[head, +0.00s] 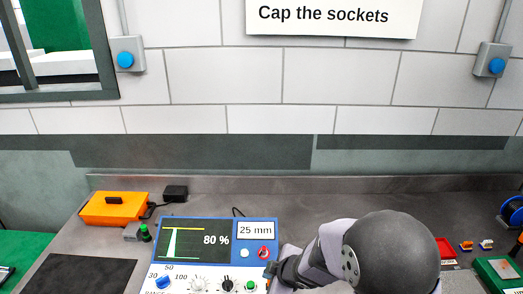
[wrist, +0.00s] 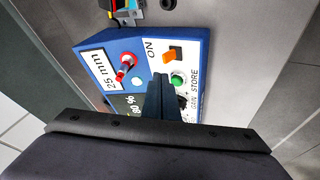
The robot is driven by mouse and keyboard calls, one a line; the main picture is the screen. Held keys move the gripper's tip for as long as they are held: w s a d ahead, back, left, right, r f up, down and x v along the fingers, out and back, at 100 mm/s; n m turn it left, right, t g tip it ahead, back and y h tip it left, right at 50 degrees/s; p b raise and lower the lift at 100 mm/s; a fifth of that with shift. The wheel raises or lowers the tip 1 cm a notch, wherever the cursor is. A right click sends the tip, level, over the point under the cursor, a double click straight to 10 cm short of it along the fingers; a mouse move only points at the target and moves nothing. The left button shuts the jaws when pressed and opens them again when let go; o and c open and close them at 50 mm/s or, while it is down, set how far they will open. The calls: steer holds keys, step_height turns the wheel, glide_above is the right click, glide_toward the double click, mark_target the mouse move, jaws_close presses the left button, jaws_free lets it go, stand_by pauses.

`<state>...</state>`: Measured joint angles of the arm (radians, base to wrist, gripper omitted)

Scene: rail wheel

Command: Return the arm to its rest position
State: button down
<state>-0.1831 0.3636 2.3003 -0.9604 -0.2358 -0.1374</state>
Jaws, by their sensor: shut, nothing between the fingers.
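My arm reaches in from the lower right of the head view. Its gripper (head: 274,270) is beside the right edge of the blue instrument box (head: 226,226), and the arm hides part of the bench behind it. In the wrist view my gripper (wrist: 161,82) shows as narrow dark fingers, closed together with nothing held. They are in front of the blue instrument box (wrist: 102,42), near its orange switch (wrist: 173,53) and green button (wrist: 177,80). I cannot tell the exact gap between fingertips and panel.
An orange case (head: 98,211) and a black block (head: 175,193) are at the back left. A dark mat (head: 75,276) lies at the front left. The bench behind the box is mostly clear.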

steer(key=s+d+f+m+h, duration=0.1)
steer(key=d, duration=0.1)
steer(key=s+d+f+m+g+h, duration=0.1)
steer(key=s+d, duration=0.1)
steer(key=s+d+f+m+g+h, duration=0.1)
steer(key=d+m, duration=0.1)
steer(key=d, duration=0.1)
steer(key=shift+s+f, duration=0.25)
steer(key=shift+f, duration=0.15)
steer(key=s+d, duration=0.1)
steer(key=s+d+m+g+h, duration=0.1)
steer(key=s, duration=0.1)
steer(key=s+d+f+m, duration=0.1)
steer(key=shift+s+d+g+h, duration=0.1)
steer(key=shift+s+g+h, duration=0.25)
steer(key=shift+g+h, duration=0.05)
steer(key=s+d+r+m+g+b, duration=0.1)
steer(key=s+r+m, duration=0.1)
steer(key=s+m, duration=0.2)
steer(key=s+d+r+m+g+y+b, duration=0.1)
steer(key=s+r+m+b, duration=0.1)
steer(key=s+m, duration=0.3)
steer(key=shift+s+d+r+g, duration=0.3)
steer(key=shift+s+d+r, duration=0.1)
steer(key=shift+s, duration=1.2)
